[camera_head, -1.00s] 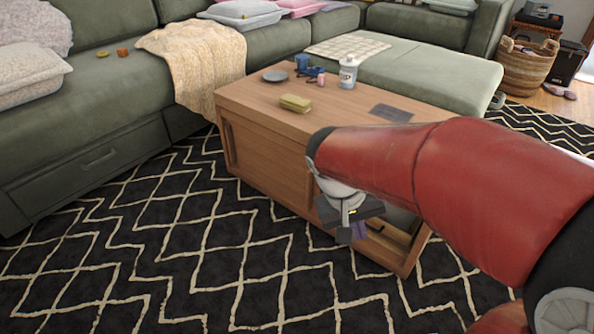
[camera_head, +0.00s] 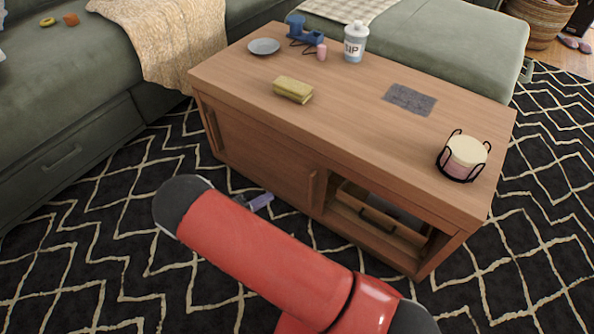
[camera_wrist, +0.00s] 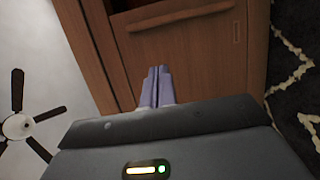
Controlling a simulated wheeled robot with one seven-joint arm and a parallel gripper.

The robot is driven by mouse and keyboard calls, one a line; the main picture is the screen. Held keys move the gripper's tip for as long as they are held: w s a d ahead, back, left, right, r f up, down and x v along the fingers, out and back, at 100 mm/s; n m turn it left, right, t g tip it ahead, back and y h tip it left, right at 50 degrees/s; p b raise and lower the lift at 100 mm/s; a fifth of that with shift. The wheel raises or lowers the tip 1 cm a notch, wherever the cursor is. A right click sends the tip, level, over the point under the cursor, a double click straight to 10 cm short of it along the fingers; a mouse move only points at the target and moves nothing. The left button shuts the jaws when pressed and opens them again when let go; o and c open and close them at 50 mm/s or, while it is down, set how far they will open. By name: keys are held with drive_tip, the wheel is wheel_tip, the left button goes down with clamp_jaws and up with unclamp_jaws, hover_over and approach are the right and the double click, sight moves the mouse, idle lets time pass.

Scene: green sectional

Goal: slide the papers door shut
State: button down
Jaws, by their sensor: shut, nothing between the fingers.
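The wooden coffee table (camera_head: 345,145) has a sliding door panel (camera_head: 260,160) over the left part of its front. An upright strip handle (camera_head: 313,188) is near the panel's right edge. The right part is open, showing a drawer (camera_head: 378,215) inside. My gripper (camera_head: 268,200) is low in front of the panel, left of the strip handle; my red arm partly hides it. In the wrist view its lavender fingers (camera_wrist: 157,72) are together and empty, pointing at the wooden front (camera_wrist: 190,60). I cannot tell whether they touch it.
The green sofa (camera_head: 70,100) stands left. Patterned rug (camera_head: 100,275) is clear in front.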

drive_tip(key=f+t, duration=0.1)
approach(301, 175)
drive_tip(key=shift+n, duration=0.3)
drive_tip(key=x, duration=0.4)
drive_tip(key=shift+w, duration=0.1)
drive_tip(key=shift+s+d, duration=0.3)
drive_tip(key=shift+d, duration=0.35)
drive_tip(key=shift+s+d, duration=0.3)
drive_tip(key=shift+d, duration=0.35)
drive_tip(key=shift+s+d, duration=0.35)
drive_tip(key=shift+d, duration=0.3)
